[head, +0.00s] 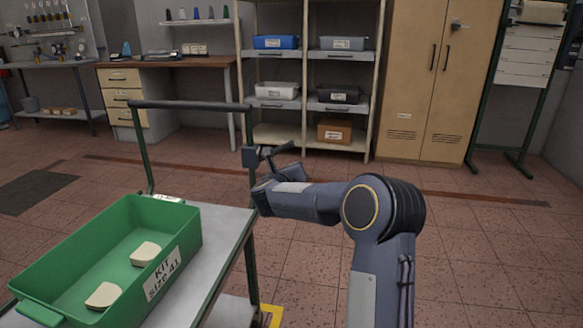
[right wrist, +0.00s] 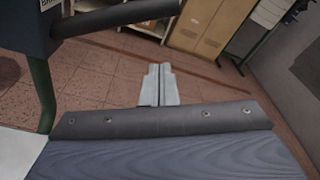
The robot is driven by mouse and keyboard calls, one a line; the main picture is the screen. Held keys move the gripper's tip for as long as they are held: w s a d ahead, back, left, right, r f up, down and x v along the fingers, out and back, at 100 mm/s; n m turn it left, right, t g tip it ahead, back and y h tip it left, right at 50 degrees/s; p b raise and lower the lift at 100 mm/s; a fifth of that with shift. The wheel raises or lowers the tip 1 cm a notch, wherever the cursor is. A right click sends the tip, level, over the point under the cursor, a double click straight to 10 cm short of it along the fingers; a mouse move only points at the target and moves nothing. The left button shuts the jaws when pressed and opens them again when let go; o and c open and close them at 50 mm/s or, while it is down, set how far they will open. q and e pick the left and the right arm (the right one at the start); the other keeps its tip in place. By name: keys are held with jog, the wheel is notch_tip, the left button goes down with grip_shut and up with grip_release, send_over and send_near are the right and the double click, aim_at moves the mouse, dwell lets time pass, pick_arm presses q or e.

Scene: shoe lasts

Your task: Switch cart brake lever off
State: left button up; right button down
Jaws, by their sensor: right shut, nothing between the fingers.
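The cart's brake box (head: 250,157) is a small dark block on the green post at the cart's handle end. The dark brake lever (head: 279,149) sticks out to the right from it. In the right wrist view the lever (right wrist: 115,17) runs rightward from the box (right wrist: 30,25) at upper left, where a label is partly cut off. My right gripper (head: 272,167) is close beside the box and lever, partly hidden by my wrist. In the wrist view its pale fingers (right wrist: 158,85) are together and empty, below the lever, apart from it in the picture. My left gripper is out of view.
The cart's grey top (head: 222,222) carries a green kit bin (head: 183,222) with two pale pieces inside. The dark handle bar (head: 185,105) spans the green posts. Shelves (head: 305,105) and a tan cabinet (head: 425,80) stand behind. The floor on the right is clear.

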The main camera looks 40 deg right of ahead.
jog(key=v, duration=0.7)
jog(key=shift+a+r+p, duration=0.25)
jog(key=shift+a+p, duration=0.05)
jog(key=shift+s, duration=0.1)
jog(key=s+a+r+n+t+y, duration=0.3)
jog(key=a+n+y, duration=0.3)
jog(key=a+n, duration=0.3)
jog(key=s+a+r+n+t+y, duration=0.2)
jog(key=s+a+n+t+y, duration=0.3)
jog(key=n, duration=0.6)
jog(key=s+a+f+n+g+y, duration=0.2)
jog(key=s+a+f+n+g, duration=0.25)
jog(key=s+n, duration=0.35)
jog(key=s+a+f+n+g+y, duration=0.25)
jog(key=s+f+n+g, duration=0.2)
jog(key=s, duration=0.45)
jog(key=s+a+f+n+g+y, duration=0.25)
jog(key=s+a+f+n, duration=0.3)
jog(key=s+n, duration=0.3)
notch_tip(320, 180, up, 29)
jog(key=m+p, duration=0.1)
jog(key=p, duration=2.8)
jog(key=shift+d+f+g+h, duration=0.2)
jog(key=shift+d+g+h, duration=0.15)
jog(key=shift+d+h, duration=0.05)
